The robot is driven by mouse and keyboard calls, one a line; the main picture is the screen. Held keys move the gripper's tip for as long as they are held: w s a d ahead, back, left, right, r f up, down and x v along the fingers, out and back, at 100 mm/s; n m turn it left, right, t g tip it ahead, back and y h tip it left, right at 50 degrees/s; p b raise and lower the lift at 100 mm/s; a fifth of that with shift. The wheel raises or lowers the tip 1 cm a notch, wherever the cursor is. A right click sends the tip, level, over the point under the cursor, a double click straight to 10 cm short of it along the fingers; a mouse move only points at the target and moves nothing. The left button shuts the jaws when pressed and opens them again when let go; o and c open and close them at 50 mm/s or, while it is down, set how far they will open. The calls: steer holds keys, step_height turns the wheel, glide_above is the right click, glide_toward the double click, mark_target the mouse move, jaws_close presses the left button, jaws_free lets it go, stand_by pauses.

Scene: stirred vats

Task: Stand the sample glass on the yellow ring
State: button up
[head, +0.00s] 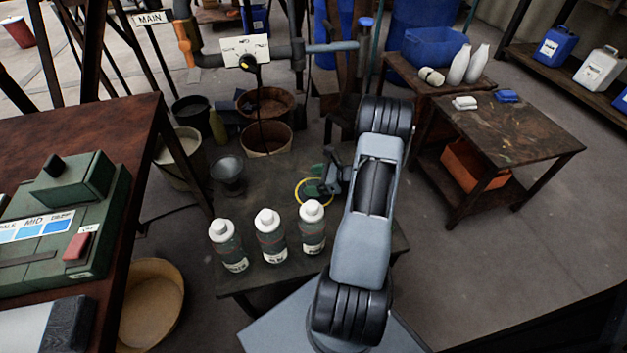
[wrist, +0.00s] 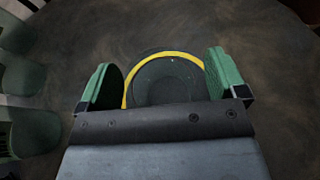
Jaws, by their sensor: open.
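The yellow ring (head: 299,194) lies on the dark low table, just left of my gripper (head: 318,180). In the wrist view the ring (wrist: 160,54) shows as a yellow arc between my two green finger pads. My gripper (wrist: 168,85) is open, with one pad on each side of the ring. A dark round shape (wrist: 165,82) with a smaller circle in it shows inside the arc; I cannot tell whether it is a see-through glass or the ring's dark middle. A dark cup-like vessel (head: 228,172) stands farther left on the table. I cannot identify the sample glass for certain.
Three white-capped bottles (head: 268,236) stand in a row at the table's front left. A green machine (head: 75,205) sits on the left bench. Buckets (head: 265,138) and pipes are behind. A side table (head: 520,135) stands at right. Open floor lies between.

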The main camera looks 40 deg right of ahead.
steer(key=shift+r, duration=0.1)
steer(key=shift+r, duration=0.2)
steer(key=p+v, duration=0.3)
steer(key=v, duration=0.9)
steer(key=w+a+r+n+g, duration=0.3)
steer(key=a+r+n+g, duration=0.55)
steer(key=a, duration=0.55)
steer(key=s+a+r+n+h, duration=0.2)
steer(key=a+r+n, duration=0.1)
steer(key=a+n, duration=0.1)
steer(key=s+a+r+n+h, duration=0.3)
steer(key=a+n, duration=0.2)
steer(key=n, duration=0.2)
steer(key=s+a+r+n+h, duration=0.2)
steer(key=a+r+n+h, duration=0.1)
steer(key=n, duration=0.3)
steer(key=shift+s+a+r+n, duration=0.15)
steer(key=shift+a+r, duration=0.05)
steer(key=shift+a, duration=0.2)
steer(key=shift+s+a+r+n, duration=0.1)
steer(key=shift+s+a+r, duration=0.05)
steer(key=shift+a, duration=0.25)
steer(key=shift+s+a+r+n+t+h, duration=0.45)
steer(key=shift+a+r+n, duration=0.1)
steer(key=shift+n, duration=0.45)
